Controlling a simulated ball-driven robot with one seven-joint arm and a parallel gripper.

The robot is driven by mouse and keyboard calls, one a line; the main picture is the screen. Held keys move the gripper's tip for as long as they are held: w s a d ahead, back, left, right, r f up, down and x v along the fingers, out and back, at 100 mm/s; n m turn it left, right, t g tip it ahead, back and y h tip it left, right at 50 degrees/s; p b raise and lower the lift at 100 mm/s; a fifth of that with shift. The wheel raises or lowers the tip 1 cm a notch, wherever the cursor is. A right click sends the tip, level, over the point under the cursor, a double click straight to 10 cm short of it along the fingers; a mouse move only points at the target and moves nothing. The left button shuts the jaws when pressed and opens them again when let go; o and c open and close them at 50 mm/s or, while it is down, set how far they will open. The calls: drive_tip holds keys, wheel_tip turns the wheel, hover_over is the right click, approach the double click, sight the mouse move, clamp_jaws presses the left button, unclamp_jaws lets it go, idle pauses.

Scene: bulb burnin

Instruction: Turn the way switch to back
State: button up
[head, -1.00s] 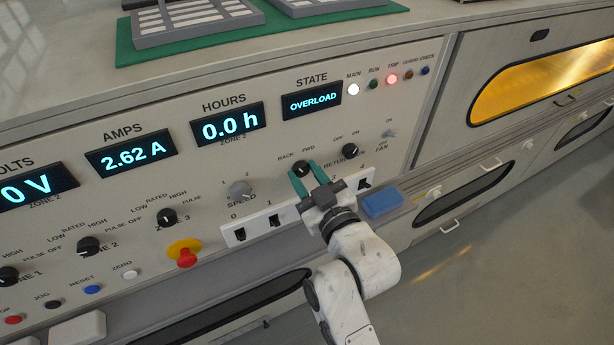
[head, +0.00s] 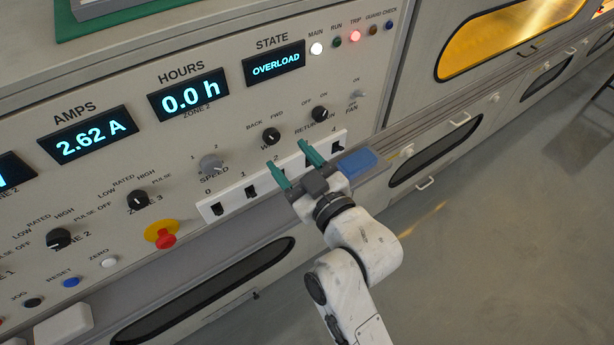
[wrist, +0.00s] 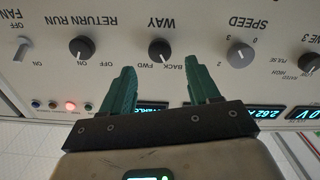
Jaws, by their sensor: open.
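The way switch (head: 271,136) is a black round knob on the grey panel, under the BACK and FWD labels. Which label its pointer faces is too small to tell. The wrist view shows the same way switch (wrist: 160,50) with its lettering upside down. My gripper (head: 289,158) has green fingers, spread wide and empty, just below and to the right of the knob in the head view. In the wrist view my gripper (wrist: 160,68) has its fingertips either side of the knob's line, apart from it.
The return-run knob (head: 320,115) is up and right of the way switch, and the grey speed knob (head: 211,165) is to its left. A white strip of numbered switches (head: 235,198) runs below, partly behind my fingers. A blue block (head: 357,163) is at right.

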drive_tip(key=shift+b+v, duration=0.3)
drive_tip(key=shift+v, duration=2.45)
drive_tip(key=s+d+f+m+g+h+p, duration=0.1)
drive_tip(key=s+d+f+m+g+h, duration=0.2)
drive_tip(key=d+f, duration=0.35)
drive_tip(key=s+d+f+m+g+h+p, duration=0.1)
drive_tip(key=s+d+f+g+h+p, duration=0.15)
drive_tip(key=s+d+f, duration=0.35)
drive_tip(key=s+d+f+m+g+h, duration=0.2)
drive_tip(key=s+d+m+g, duration=0.1)
drive_tip(key=s+d, duration=0.4)
drive_tip(key=s+d+f+m+g+h+p, duration=0.1)
drive_tip(key=s+d+f+m+g+h, duration=0.1)
drive_tip(key=s+d+g, duration=0.3)
drive_tip(key=s+d+m, duration=0.1)
drive_tip(key=s+d, duration=0.1)
drive_tip(key=s, duration=0.2)
drive_tip(key=shift+s+d+f+h, duration=0.2)
drive_tip(key=shift+s+h, duration=0.15)
drive_tip(key=shift+g, duration=0.25)
drive_tip(key=shift+c, duration=0.2)
